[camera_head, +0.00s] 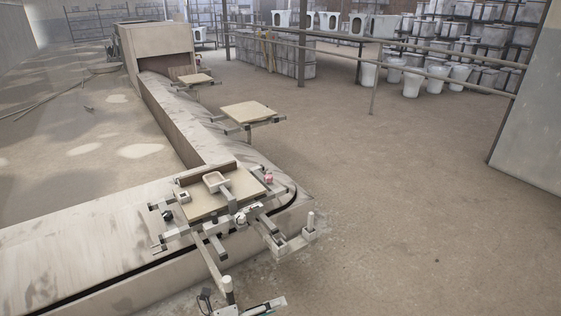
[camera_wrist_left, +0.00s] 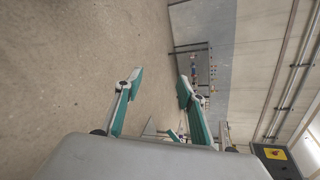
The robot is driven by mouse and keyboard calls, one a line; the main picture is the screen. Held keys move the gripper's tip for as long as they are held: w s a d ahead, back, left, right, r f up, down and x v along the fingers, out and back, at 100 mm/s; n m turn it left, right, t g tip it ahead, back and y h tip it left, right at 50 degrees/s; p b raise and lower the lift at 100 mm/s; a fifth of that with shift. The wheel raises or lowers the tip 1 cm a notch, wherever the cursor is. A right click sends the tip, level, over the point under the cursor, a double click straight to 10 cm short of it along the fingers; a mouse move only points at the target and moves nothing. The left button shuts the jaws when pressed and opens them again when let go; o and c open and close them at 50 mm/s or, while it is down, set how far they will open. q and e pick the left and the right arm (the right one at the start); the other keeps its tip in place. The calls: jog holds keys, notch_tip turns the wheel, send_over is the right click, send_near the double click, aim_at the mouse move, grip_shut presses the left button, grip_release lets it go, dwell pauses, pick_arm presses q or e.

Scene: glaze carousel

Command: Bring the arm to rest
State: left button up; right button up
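My left gripper (camera_wrist_left: 158,82) shows in the left wrist view with its two teal-padded fingers spread apart. Nothing is between them, only bare floor and a wall farther off behind. My right gripper is not in view.
A carousel track (camera_head: 60,238) runs from the left and turns toward a housing (camera_head: 158,48). A second board (camera_head: 249,111) stands beyond. Open floor (camera_head: 420,220) lies right, before a rail (camera_head: 425,73).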

pick_arm(q)
jog(key=s+a+r+n+t+y+p, duration=0.2)
jog(key=s+r+n+t, duration=0.25)
jog(key=n, duration=0.95)
jog(key=s+a+f+n+g+y+p, duration=0.1)
jog(key=s+a+f+n+y, duration=0.2)
jog(key=s+a+n, duration=0.4)
jog(key=s+a+f+n+y+p, duration=0.1)
jog(key=s+a+f+n+y, duration=0.3)
jog(key=s+a+n, duration=0.4)
jog(key=shift+a+f+n+g+y, duration=0.2)
jog(key=shift+f+n+g+y, duration=0.15)
jog(key=shift+f+n, duration=0.3)
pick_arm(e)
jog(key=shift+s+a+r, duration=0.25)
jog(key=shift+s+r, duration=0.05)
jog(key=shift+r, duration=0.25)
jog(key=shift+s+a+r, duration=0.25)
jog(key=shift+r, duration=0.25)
pick_arm(q)
jog(key=shift+s, duration=0.1)
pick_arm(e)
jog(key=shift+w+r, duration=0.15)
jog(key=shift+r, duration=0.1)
